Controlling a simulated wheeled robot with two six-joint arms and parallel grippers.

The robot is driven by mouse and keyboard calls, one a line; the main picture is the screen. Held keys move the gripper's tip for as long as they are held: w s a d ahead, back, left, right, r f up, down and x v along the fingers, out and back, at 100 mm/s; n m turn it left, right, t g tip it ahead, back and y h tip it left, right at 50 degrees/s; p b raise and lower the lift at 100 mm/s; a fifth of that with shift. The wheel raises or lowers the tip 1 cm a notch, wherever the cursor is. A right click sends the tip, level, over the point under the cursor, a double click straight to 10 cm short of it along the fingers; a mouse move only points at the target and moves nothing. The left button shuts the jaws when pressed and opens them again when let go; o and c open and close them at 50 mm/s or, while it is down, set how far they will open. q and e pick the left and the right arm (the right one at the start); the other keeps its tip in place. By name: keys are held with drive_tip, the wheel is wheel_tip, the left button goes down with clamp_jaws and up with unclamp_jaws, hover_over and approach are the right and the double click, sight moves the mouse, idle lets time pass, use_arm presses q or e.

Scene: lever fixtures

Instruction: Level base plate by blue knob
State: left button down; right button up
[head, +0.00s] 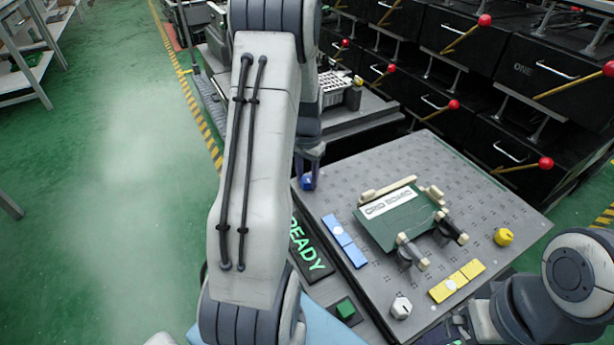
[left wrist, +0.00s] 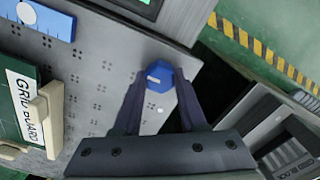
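The blue knob (head: 307,182) is at the back left corner of the grey perforated base plate (head: 345,180). In the left wrist view the knob (left wrist: 158,80) has a small pale mark on its top. My left gripper (head: 309,166) reaches down over it, one dark finger on each side. In the left wrist view the fingers (left wrist: 159,90) close in on the knob's sides with no clear gap. I cannot tell whether the plate (left wrist: 95,75) is tilted. My right arm comes in at the lower right; its gripper end (head: 455,330) is dark and cut off by the frame.
A green board (head: 398,226) with cream and dark clamps lies on the plate. A READY display (head: 310,248) is at left. Black drawers with red-tipped levers (head: 485,20) stand behind.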

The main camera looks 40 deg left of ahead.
use_arm(q)
drive_tip(key=shift+r, duration=0.1)
drive_tip(key=shift+r+n+p, duration=0.1)
drive_tip(key=shift+n+p, duration=0.6)
drive_tip(key=shift+p, duration=0.3)
drive_tip(key=n+p, duration=0.6)
drive_tip(key=shift+r, duration=0.1)
drive_tip(key=shift+n+p, duration=0.9)
drive_tip(key=n+p, duration=0.4)
drive_tip(key=n, duration=0.1)
drive_tip(key=n+p, duration=0.1)
drive_tip(key=n, duration=0.2)
drive_tip(key=shift+w+n+p, duration=0.1)
drive_tip(key=shift+n+p, duration=0.2)
drive_tip(key=shift+f+n+p, duration=0.2)
drive_tip(key=shift+n+p, duration=0.2)
drive_tip(key=shift+n, duration=0.6)
drive_tip(key=shift+w, duration=0.1)
